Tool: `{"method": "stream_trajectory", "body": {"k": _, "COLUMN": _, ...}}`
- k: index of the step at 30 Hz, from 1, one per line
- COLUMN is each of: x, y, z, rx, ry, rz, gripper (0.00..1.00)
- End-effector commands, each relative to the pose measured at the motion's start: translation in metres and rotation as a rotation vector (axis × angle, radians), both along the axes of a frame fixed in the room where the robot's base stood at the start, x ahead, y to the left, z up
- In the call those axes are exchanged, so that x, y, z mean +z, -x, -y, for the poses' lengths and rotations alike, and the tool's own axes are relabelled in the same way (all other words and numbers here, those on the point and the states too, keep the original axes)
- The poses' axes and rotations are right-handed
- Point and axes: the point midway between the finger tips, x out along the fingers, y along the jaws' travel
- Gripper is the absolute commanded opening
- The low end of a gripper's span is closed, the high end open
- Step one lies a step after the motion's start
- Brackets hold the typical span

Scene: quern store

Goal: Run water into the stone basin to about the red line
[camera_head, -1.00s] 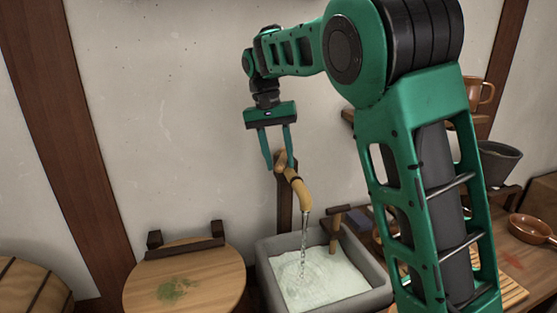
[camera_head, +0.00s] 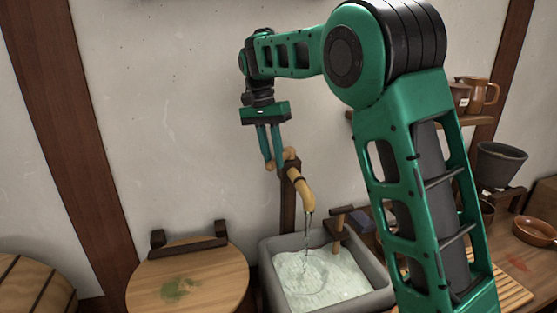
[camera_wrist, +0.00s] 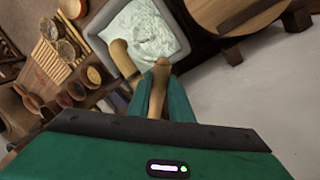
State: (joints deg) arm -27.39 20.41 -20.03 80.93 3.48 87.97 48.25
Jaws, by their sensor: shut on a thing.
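The wooden tap (camera_head: 302,190) stands on a dark post behind the stone basin (camera_head: 265,272), its spout pointing down over it. A thin stream of water (camera_head: 308,228) falls from the spout into the basin. Pale, rippled water (camera_head: 322,278) covers the basin's floor. I cannot make out a red line on the basin wall. My gripper (camera_head: 272,160) is above and left of the spout, shut on the tap handle (camera_head: 290,154). In the wrist view the handle (camera_wrist: 160,76) sits between the fingers, with the basin (camera_wrist: 97,42) beyond.
A round wooden lid (camera_head: 215,275) with a green smear is left of the basin. A barrel (camera_head: 35,290) stands at the far left. A dark pot (camera_head: 500,163), a brown pan (camera_head: 535,231) and mugs (camera_head: 478,95) are on the right. My arm covers part of the counter.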

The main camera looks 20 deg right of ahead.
Motion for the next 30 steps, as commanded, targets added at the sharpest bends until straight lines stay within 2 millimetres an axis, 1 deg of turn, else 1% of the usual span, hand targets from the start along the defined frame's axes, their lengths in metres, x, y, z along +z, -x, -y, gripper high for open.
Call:
{"method": "stream_trajectory", "body": {"k": 9, "x": 0.000, "y": -0.020, "z": -0.016, "rx": -0.241, "ry": -0.002, "rz": 0.002, "gripper": 0.00}}
{"method": "stream_trajectory", "body": {"k": 15, "x": 0.001, "y": -0.030, "z": -0.021, "rx": -0.347, "ry": -0.001, "rz": 0.002, "gripper": 0.00}}
{"method": "stream_trajectory", "body": {"k": 21, "x": 0.001, "y": -0.035, "z": -0.024, "rx": -0.407, "ry": -0.001, "rz": 0.002, "gripper": 0.00}}
{"method": "stream_trajectory", "body": {"k": 30, "x": 0.001, "y": -0.036, "z": -0.025, "rx": -0.426, "ry": -0.001, "rz": 0.002, "gripper": 0.00}}
